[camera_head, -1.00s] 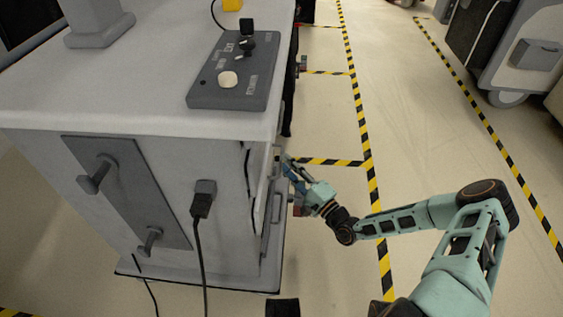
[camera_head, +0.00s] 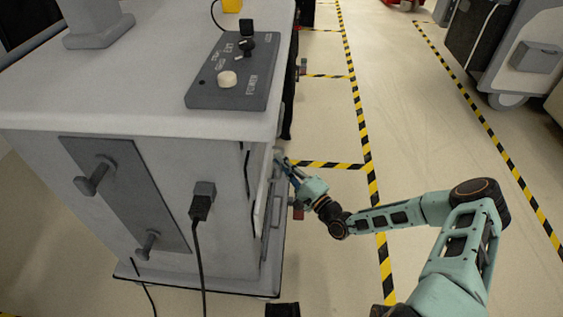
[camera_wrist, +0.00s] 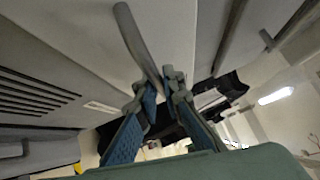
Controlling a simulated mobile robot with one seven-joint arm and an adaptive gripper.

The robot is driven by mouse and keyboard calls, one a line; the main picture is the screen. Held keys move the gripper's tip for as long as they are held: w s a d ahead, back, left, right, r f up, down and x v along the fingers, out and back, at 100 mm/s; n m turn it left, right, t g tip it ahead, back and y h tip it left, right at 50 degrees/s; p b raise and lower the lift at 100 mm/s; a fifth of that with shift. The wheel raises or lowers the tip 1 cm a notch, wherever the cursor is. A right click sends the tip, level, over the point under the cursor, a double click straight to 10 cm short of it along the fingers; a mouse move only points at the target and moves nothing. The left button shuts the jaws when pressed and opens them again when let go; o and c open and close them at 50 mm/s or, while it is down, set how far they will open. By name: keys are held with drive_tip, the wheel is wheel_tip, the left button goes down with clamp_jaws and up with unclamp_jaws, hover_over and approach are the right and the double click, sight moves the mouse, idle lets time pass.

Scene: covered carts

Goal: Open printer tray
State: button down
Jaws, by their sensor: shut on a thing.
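The printer (camera_head: 150,110) is a large pale grey cabinet at the left of the head view. In the wrist view, a curved grey handle (camera_wrist: 138,45) stands out from its pale front panel (camera_wrist: 75,45); I take this panel to be the tray front. My gripper (camera_head: 282,163) is at the printer's right side, at the upper part of that face. In the wrist view, my gripper's blue-padded fingers (camera_wrist: 160,90) are closed on the lower end of the handle. Whether the tray is out at all cannot be told.
A control panel (camera_head: 236,70) lies on the printer top. A black cable (camera_head: 202,260) hangs from a plug on its near side. The floor (camera_head: 430,120) right of the printer is clear, with yellow-black tape lines. A wheeled cart (camera_head: 520,60) stands at the far right.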

drive_tip(key=d, duration=2.1)
drive_tip(key=shift+s+p, duration=0.35)
drive_tip(key=shift+p, duration=0.05)
drive_tip(key=shift+d, duration=0.1)
drive_tip(key=c, duration=2.1)
unclamp_jaws()
drive_tip(key=v, duration=1.2)
